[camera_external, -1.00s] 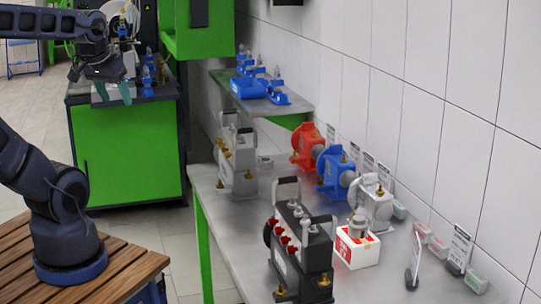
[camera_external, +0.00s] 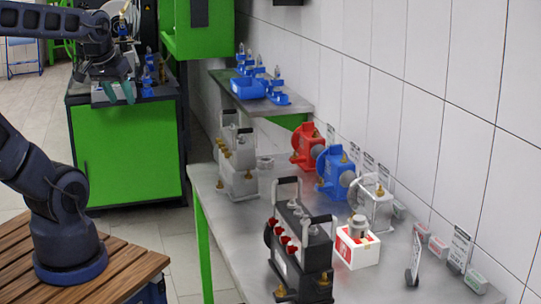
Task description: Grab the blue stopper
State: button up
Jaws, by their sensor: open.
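My gripper (camera_external: 119,92) is at the upper left, in front of the top of the green cabinet, with its two teal fingers pointing down and apart. It is open, and nothing shows between the fingers. Small blue parts (camera_external: 148,80) stand on the cabinet top just right of my gripper. More blue parts with upright pieces (camera_external: 278,97) stand on the back shelf. I cannot tell which of these is the blue stopper at this size. My gripper and wrist hide part of the cabinet top.
The green cabinet (camera_external: 128,155) stands under my gripper. A green box (camera_external: 198,28) hangs above to the right. A blue bin (camera_external: 248,88) sits on the shelf. The metal table (camera_external: 225,215) holds red, blue, grey and black pumps. Open floor lies between cabinet and table.

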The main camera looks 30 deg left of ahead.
jog(key=w+d+f+n+h, duration=0.2)
jog(key=w+d+f+n, duration=0.25)
jog(key=w+d, duration=0.35)
jog(key=w+d+f+n+h, duration=0.25)
jog(key=w+d+n, duration=0.35)
jog(key=d, duration=0.5)
jog(key=shift+w+d+f+n+g, duration=0.2)
jog(key=shift+w+d+f+n, duration=0.9)
jog(key=shift+d+f+n, duration=2.05)
jog(key=shift+w+d+f+n+g, duration=0.2)
jog(key=shift+w+d+f+n, duration=1.05)
jog(key=shift+d+f, duration=3.6)
jog(key=shift+w+d+f+n+g, duration=0.2)
jog(key=shift+w+d+f+n, duration=0.75)
jog(key=shift+d+f+n, duration=2.9)
jog(key=a+f+m, duration=0.1)
jog(key=f+m, duration=0.1)
jog(key=shift+a+f+m, duration=0.1)
jog(key=shift+a+m, duration=0.25)
jog(key=shift+m, duration=0.05)
jog(key=c, duration=0.8)
